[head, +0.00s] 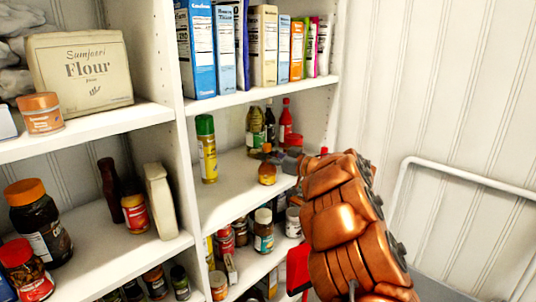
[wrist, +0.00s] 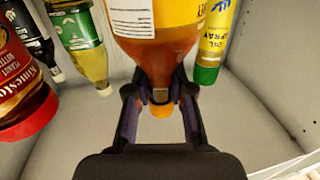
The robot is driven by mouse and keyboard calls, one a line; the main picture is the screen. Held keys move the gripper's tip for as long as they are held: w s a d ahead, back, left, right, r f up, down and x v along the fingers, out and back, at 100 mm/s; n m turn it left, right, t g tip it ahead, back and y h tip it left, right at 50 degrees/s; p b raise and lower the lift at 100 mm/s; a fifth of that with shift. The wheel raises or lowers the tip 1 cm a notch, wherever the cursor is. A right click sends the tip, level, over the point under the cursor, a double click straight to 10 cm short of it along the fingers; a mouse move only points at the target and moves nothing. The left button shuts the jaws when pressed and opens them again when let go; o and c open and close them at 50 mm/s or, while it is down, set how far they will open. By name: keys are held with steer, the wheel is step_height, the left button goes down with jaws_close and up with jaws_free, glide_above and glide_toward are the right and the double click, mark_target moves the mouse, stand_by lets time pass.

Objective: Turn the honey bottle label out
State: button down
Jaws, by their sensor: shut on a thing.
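The honey bottle (head: 267,174) stands on the middle shelf of the right bay, amber with an orange cap. In the wrist view it appears upside down (wrist: 160,50). My gripper (wrist: 161,92) is shut on the bottle's neck, just beside its orange cap. A white panel of fine print faces the wrist camera, and part of some lettering shows at the bottle's right edge there. In the head view my gripper (head: 278,158) reaches in from the right and the bottle's label cannot be read.
A yellow oil spray can (head: 207,150) with a green cap stands left of the honey. An oil bottle (head: 253,128) and a red bottle (head: 286,120) stand behind. A red-lidded peanut butter jar (wrist: 20,70) is close by.

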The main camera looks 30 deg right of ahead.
steer(key=shift+f+n+g+y+p, duration=0.1)
steer(key=shift+n+g+y+p, duration=0.55)
steer(key=shift+p, duration=0.8)
steer(key=shift+n+y, duration=0.55)
steer(key=shift+y, duration=0.3)
steer(key=shift+n+g+y, duration=0.4)
steer(key=shift+g+y, duration=0.1)
steer(key=shift+g, duration=0.05)
steer(key=c, duration=0.9)
jaws_free()
steer(key=shift+c, duration=0.2)
steer(key=v, duration=1.2)
